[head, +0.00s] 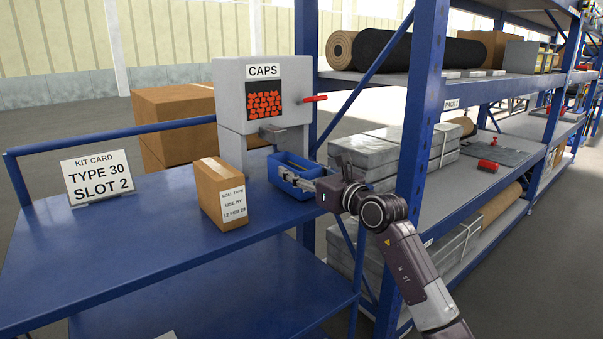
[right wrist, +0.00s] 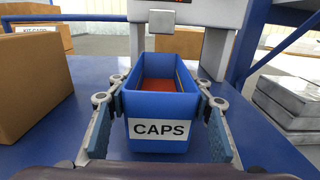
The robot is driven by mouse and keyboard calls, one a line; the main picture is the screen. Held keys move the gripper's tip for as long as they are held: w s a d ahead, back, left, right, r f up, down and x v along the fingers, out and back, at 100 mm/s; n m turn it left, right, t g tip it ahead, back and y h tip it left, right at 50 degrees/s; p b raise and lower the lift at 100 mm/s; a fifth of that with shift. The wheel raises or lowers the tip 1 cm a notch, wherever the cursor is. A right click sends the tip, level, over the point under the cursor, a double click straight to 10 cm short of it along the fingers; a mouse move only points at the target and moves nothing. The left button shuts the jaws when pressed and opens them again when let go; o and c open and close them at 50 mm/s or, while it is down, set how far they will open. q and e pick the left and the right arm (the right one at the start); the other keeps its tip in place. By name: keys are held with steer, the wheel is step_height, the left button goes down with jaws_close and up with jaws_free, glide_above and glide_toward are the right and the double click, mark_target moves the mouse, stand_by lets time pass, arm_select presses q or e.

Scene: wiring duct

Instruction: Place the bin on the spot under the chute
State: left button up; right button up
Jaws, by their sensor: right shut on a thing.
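The blue bin (head: 292,174) is at the base of the grey CAPS dispenser (head: 229,98), at the shelf's right side. My right gripper (head: 303,182) is shut on its near end. In the right wrist view the bin (right wrist: 165,112) sits upright between the fingers of my right gripper (right wrist: 160,140), with its CAPS label facing me. A reddish surface shows inside it; I cannot tell what it is. The grey chute (head: 271,132) juts from the dispenser just above and left of the bin. The spot under the chute is not clearly visible. My left gripper is out of view.
A cardboard box (head: 221,192) stands left of the bin, and a kit card (head: 98,178) farther left. A blue rack post (head: 420,110) rises right of my arm. A red lever (head: 314,98) sticks out of the dispenser. The shelf's front left (head: 110,255) is clear.

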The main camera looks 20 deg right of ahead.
steer(key=shift+s+f, duration=0.1)
steer(key=shift+w+f, duration=0.25)
steer(key=shift+w, duration=0.05)
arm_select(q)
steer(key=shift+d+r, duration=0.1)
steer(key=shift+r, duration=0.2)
arm_select(e)
steer(key=shift+s+a, duration=0.1)
steer(key=o, duration=1.3)
steer(key=shift+f, duration=0.1)
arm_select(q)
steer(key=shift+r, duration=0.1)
